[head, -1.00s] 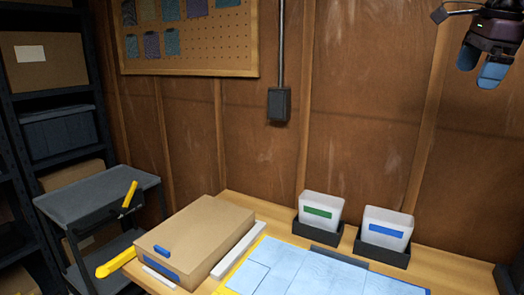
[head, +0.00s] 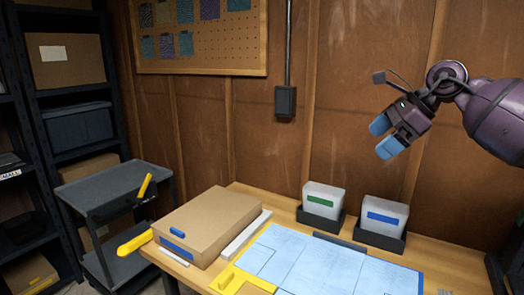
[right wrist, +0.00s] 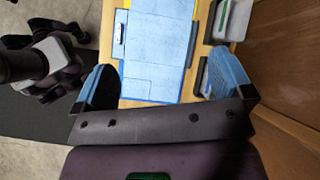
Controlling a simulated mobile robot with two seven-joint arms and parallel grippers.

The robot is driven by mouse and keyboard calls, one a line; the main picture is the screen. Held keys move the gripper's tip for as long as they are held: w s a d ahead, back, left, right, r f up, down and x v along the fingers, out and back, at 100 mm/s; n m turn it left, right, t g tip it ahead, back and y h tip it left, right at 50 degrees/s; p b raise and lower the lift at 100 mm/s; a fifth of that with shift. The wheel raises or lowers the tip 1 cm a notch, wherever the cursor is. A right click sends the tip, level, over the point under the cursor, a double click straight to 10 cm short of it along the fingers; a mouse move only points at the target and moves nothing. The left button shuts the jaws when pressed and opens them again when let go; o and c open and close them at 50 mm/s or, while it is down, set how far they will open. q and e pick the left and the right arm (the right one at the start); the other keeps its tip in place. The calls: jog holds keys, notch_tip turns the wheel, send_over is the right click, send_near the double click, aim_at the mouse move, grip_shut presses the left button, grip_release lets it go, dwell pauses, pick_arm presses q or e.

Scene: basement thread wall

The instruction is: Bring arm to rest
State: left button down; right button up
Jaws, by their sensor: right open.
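My right gripper (head: 388,136) is raised above the right part of the workbench, in front of the wooden wall. Its blue fingers are apart and nothing is between them. In the right wrist view the two blue fingertips (right wrist: 160,85) stand wide apart, with the bench below them. My right arm (head: 495,112) comes in from the right edge in the head view. My left gripper is not in the head view. A dark jointed part of me shows at the left of the right wrist view, but whether it includes the left gripper is unclear.
The workbench (head: 455,262) holds a cardboard box (head: 210,222), a light blue mat (head: 325,262), and two bins with a green label (head: 320,202) and a blue label (head: 383,218). A grey cart (head: 105,188) and shelving (head: 35,130) stand left. Air above the bench is clear.

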jog(key=s+a+f+m+t+y, duration=0.3)
jog(key=a+f+m+t+y, duration=0.15)
jog(key=a+f+m, duration=0.25)
jog(key=s+a+f+m+t+y, duration=0.35)
jog(key=a+f+m+y, duration=0.25)
jog(key=m, duration=0.2)
jog(key=s+d+f+m+t+h, duration=0.1)
jog(key=s+d+f+m+h, duration=0.7)
jog(key=m, duration=0.6)
jog(key=s+d+f+m+t+h, duration=0.1)
jog(key=s+d+f+m+h, duration=0.45)
jog(key=f+m+h, duration=0.75)
jog(key=s+f+m+g+y, duration=0.1)
jog(key=s+f+m+g, duration=0.25)
jog(key=s, duration=0.45)
jog(key=s+f+m+g+y, duration=0.1)
jog(key=s+f+m+g, duration=0.2)
jog(key=s, duration=0.6)
jog(key=s+f+m+g+y, duration=0.1)
jog(key=s+f+m+g, duration=0.15)
jog(key=s+g, duration=0.4)
jog(key=w+f+t+b, duration=0.1)
jog(key=w+f+t, duration=0.6)
jog(key=f+t, duration=0.2)
jog(key=shift+t, duration=0.7)
